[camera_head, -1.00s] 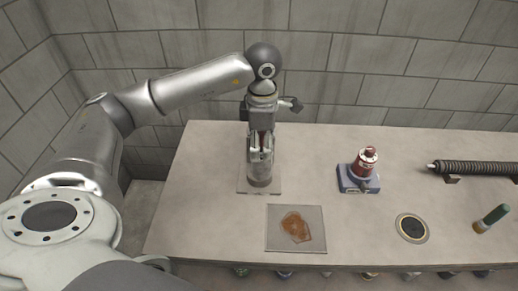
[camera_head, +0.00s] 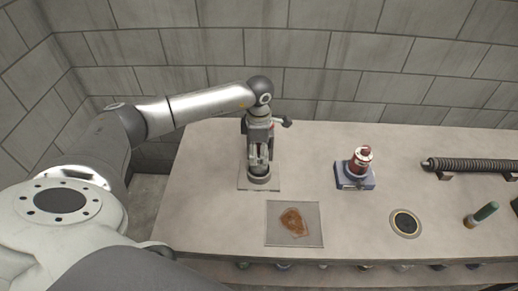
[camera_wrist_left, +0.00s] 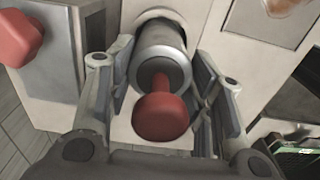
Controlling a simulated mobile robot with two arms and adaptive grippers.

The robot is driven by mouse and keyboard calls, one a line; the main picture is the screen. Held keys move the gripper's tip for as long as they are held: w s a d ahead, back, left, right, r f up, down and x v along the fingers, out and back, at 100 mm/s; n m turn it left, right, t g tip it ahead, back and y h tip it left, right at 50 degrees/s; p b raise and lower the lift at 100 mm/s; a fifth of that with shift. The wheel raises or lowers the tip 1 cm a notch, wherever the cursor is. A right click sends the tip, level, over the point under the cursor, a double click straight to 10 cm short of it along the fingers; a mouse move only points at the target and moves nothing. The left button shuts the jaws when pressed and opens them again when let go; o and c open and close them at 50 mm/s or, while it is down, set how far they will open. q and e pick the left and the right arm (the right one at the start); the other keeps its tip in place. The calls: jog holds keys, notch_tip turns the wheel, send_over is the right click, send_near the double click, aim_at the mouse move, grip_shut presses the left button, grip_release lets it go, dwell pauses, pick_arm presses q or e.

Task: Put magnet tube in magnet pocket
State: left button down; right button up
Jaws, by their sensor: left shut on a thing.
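My left gripper (camera_head: 258,163) is above the pale square plate (camera_head: 244,184) at the left of the table, pointing down. In the left wrist view a grey metal cylinder with a red knob (camera_wrist_left: 161,115) stands between its two fingers, and the gripper (camera_wrist_left: 165,95) is shut on it. The cylinder's lower end (camera_head: 258,178) shows just under the fingers in the head view. It looks upright; I cannot tell whether it touches the plate. A round dark recess with a light rim (camera_head: 405,223) lies in the tabletop at right. I cannot tell which thing is the magnet pocket.
A red canister on a blue base (camera_head: 355,178) stands mid-table. A square pad with a brown patch (camera_head: 292,223) lies at the front. A ribbed dark rod (camera_head: 465,166) and a green-topped tube (camera_head: 485,213) are at right. Bare table separates them.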

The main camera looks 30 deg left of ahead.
pick_arm(q)
jog(key=shift+f, duration=0.15)
jog(key=c, duration=0.7)
grip_release()
jog(key=shift+r, duration=0.2)
jog(key=shift+w+r, duration=0.1)
jog(key=shift+r, duration=0.15)
notch_tip(320, 180, up, 11)
jog(key=b, duration=0.3)
jog(key=shift+f+b, duration=0.15)
jog(key=shift+b, duration=0.15)
jog(key=shift+r, duration=0.4)
